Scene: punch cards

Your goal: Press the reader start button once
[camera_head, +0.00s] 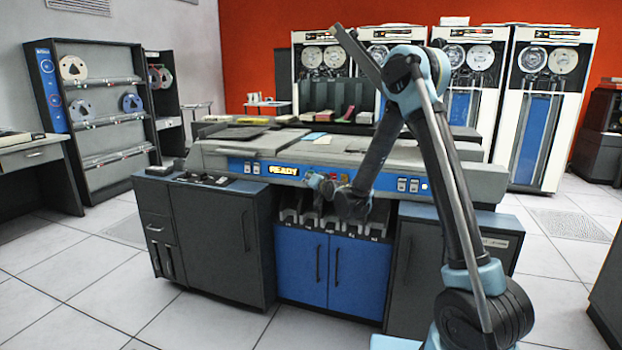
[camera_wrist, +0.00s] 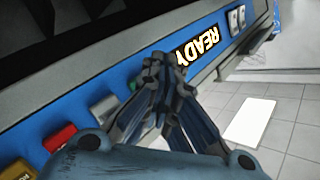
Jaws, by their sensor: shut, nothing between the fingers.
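The card reader's blue front panel (camera_head: 345,178) carries a lit yellow READY sign (camera_head: 284,169). My gripper (camera_head: 314,180) is shut and empty in front of this panel, just right of the sign. In the wrist view the closed fingertips (camera_wrist: 160,62) overlap the panel beside the READY sign (camera_wrist: 197,47). A row of buttons runs down-left from the fingers: a grey-white button (camera_wrist: 104,106), a red button (camera_wrist: 60,138) and a yellow one (camera_wrist: 17,170). A bit of green shows beside the fingers. Button labels are unreadable, and I cannot tell whether the fingertips touch anything.
Blue cabinet doors (camera_head: 300,262) and card stackers lie below the panel. Grey cabinets (camera_head: 215,235) flank them. Tape drives (camera_head: 535,110) stand behind, and a tape rack (camera_head: 95,95) stands at left. The tiled floor (camera_head: 80,285) is open at front left.

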